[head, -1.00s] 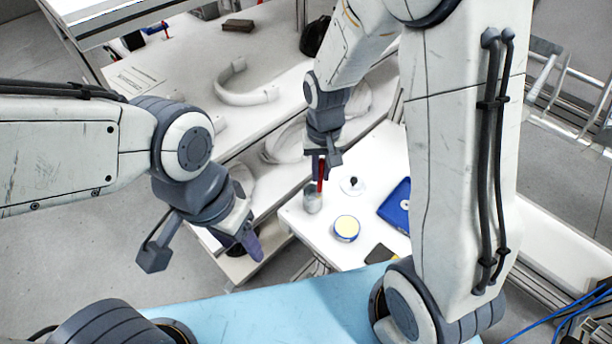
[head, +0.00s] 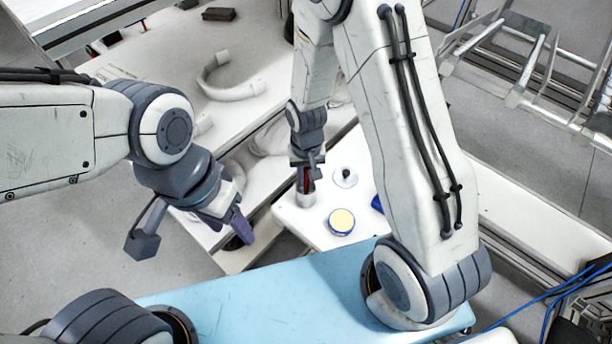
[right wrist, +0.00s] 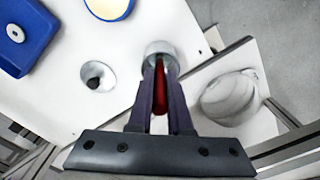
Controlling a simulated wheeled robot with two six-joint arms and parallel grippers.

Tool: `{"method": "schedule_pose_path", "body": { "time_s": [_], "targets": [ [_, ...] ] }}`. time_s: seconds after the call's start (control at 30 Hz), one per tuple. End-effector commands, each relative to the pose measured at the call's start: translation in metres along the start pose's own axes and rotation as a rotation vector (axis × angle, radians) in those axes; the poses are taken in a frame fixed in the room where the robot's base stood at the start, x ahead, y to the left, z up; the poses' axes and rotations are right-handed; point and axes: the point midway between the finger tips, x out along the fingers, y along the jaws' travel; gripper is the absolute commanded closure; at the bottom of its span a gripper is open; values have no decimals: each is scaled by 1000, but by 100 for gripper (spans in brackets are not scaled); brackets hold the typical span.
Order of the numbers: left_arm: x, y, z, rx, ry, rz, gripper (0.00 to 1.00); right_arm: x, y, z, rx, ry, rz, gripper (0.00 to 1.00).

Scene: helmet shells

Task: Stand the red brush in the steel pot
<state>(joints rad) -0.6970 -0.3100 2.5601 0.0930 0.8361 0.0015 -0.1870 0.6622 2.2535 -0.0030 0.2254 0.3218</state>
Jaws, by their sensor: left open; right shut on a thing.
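The red brush (head: 305,181) is upright in my right gripper (head: 306,170), which is shut on it. The steel pot (head: 305,199) stands near the left corner of the white table, directly below the gripper. The brush's lower end overlaps the pot's mouth; its tip is hidden, and I cannot tell how deep it is. In the right wrist view, the brush (right wrist: 160,91) shows between the fingers (right wrist: 161,68), whose tips overlap the near rim of the pot (right wrist: 158,47). My left gripper (head: 236,222) is open and empty, away to the left.
A blue tray (right wrist: 22,38) lies farther along the table. A pale bench (head: 165,62) with a curved white part (head: 228,80) is at the back left.

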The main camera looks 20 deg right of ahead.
Motion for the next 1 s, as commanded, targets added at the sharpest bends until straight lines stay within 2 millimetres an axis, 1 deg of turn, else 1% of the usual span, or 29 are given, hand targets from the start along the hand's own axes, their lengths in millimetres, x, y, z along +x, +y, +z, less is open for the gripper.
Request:
{"method": "schedule_pose_path", "body": {
  "time_s": [0.2,0.33,0.37,0.4,0.43,0.77,0.83,0.87,1.0],
  "targets": [
    [0,0,0,0,0,0,42,0,-1,-1,-2,2,-1,100],
    [4,0,0,0,0,0,42,4,-1,-1,-2,2,-1,100],
    [3,0,0,0,0,0,42,4,-1,-1,-2,2,-1,79],
    [2,0,0,0,0,0,42,3,-1,-1,-1,2,-1,64],
    [2,0,0,0,0,0,42,3,-1,-1,-1,2,-1,53],
    [1,0,0,0,0,0,42,2,-1,-1,-1,2,-1,53],
    [-2,0,0,0,0,0,42,-3,-1,-1,-1,2,-1,53],
    [1,0,0,0,0,0,42,-4,-1,-1,-1,3,-1,53],
    [5,0,0,0,0,0,42,-22,-2,-2,-1,8,-3,53]
  ]
}}
